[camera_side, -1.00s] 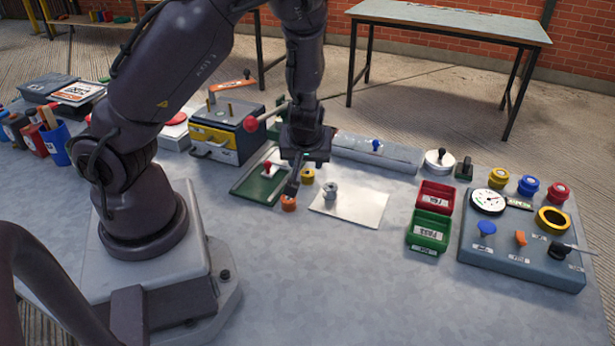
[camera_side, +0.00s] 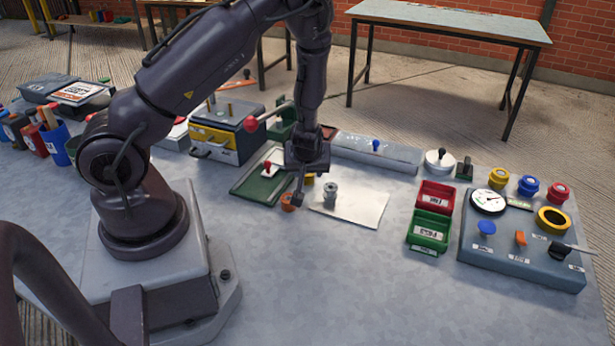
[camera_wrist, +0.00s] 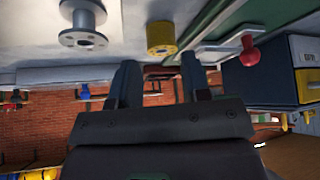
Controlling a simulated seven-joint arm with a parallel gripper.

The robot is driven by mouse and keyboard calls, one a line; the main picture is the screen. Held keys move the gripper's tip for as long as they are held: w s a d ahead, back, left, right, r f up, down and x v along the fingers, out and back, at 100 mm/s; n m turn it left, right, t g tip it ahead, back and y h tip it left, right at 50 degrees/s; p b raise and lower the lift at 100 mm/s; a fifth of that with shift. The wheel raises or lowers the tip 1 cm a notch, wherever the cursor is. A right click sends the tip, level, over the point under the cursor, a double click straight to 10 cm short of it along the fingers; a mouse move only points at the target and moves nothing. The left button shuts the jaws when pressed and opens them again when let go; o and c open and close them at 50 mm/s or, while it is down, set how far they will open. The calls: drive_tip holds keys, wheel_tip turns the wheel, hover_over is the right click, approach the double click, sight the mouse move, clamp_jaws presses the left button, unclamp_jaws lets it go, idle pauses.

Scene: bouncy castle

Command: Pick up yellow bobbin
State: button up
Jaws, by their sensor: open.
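The yellow bobbin (camera_wrist: 161,38) stands on the table, just beyond my fingertips in the wrist view and roughly centred between them. In the side view only a small part of the yellow bobbin (camera_side: 309,179) shows, the rest hidden behind my gripper (camera_side: 302,190). My gripper (camera_wrist: 158,70) is open, with nothing between its two fingers.
A grey metal bobbin (camera_side: 330,191) stands close by on a white plate (camera_side: 361,211). An orange bobbin (camera_side: 288,202) is close to my fingertip. A green board (camera_side: 254,188) with a red-knobbed piece (camera_side: 267,167) lies to the left.

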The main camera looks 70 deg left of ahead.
drive_tip(key=x, duration=0.4)
drive_tip(key=shift+a, duration=0.3)
drive_tip(key=shift+c, duration=0.3)
drive_tip(key=c, duration=0.5)
drive_tip(key=shift+r, duration=7.05)
